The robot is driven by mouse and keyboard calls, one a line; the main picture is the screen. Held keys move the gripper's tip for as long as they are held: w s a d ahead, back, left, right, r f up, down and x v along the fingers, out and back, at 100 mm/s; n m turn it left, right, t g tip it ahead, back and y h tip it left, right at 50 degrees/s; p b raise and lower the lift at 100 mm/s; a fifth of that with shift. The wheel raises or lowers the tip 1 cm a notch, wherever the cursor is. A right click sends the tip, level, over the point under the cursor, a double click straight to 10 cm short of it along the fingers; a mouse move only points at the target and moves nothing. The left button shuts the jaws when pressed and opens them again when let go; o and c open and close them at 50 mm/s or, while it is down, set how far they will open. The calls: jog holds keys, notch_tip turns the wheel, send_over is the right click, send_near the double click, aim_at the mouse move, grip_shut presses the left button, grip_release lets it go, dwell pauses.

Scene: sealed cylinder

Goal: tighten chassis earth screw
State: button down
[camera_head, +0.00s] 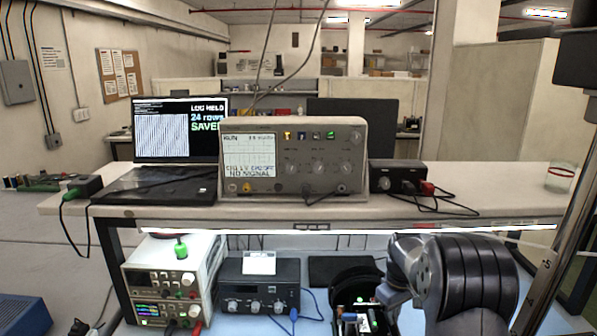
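No chassis earth screw can be made out at this size. A bench oscilloscope (292,160) stands on the upper shelf; its screen reads "NO SIGNAL". A green-ended lead (70,194) meets a small dark box (84,186) at the shelf's left end. A green knob-like piece (181,248) sits above the stacked white instruments (165,283) below. My arm enters at the lower right and bends down toward the lower bench. I cannot make out my gripper's fingers; they are hidden or out of frame.
A laptop (180,130) shows "24 rows SAVED". A dark box (397,177) with a red plug and a glass (559,179) stand at right on the shelf (480,190). Below are a dark knobbed unit (262,288) and blue leads (308,304). The shelf edge overhangs the lower bench.

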jog(key=shift+a, duration=0.1)
jog(key=shift+s, duration=0.25)
jog(key=shift+r, duration=0.15)
notch_tip(320, 180, up, 4)
jog(key=shift+r+p, duration=0.2)
jog(key=shift+p, duration=0.95)
jog(key=shift+r, duration=0.65)
